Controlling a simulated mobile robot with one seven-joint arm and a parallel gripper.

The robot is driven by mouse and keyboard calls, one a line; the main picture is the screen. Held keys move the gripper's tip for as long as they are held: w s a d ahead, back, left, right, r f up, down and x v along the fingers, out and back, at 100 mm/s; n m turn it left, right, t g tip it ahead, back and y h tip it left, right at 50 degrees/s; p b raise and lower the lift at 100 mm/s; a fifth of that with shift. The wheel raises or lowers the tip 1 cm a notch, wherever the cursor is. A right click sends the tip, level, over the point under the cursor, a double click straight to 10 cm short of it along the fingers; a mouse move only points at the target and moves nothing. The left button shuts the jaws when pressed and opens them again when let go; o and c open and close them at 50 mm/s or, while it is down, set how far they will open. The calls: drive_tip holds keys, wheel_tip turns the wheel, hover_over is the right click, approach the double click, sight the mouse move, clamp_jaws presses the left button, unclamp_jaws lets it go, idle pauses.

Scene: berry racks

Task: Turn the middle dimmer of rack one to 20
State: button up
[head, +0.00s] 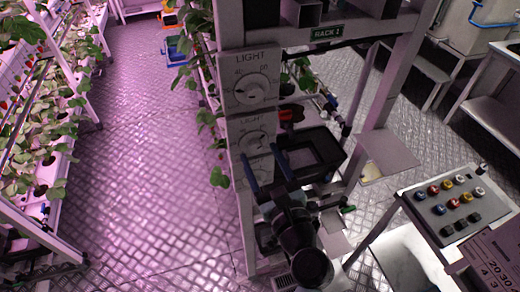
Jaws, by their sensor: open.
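The rack one sign (327,32) is on the upper beam. Below it, three light dimmer panels are stacked on the rack's grey front post. The bottom dimmer (262,168) is mostly hidden behind my gripper. My gripper (263,160) has blue fingers, spread apart and empty, in front of the bottom panel and just below the middle knob. I cannot tell whether it touches anything.
A black open tray (312,156) is right of the dimmers, close to my gripper. A control box with coloured buttons (452,208) stands at the right. Plant racks (50,140) line the left, with clear metal floor (150,150) between. Leaves hang beside the post.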

drive_tip(key=shift+w+a, duration=0.25)
drive_tip(key=shift+w, duration=0.35)
clamp_jaws()
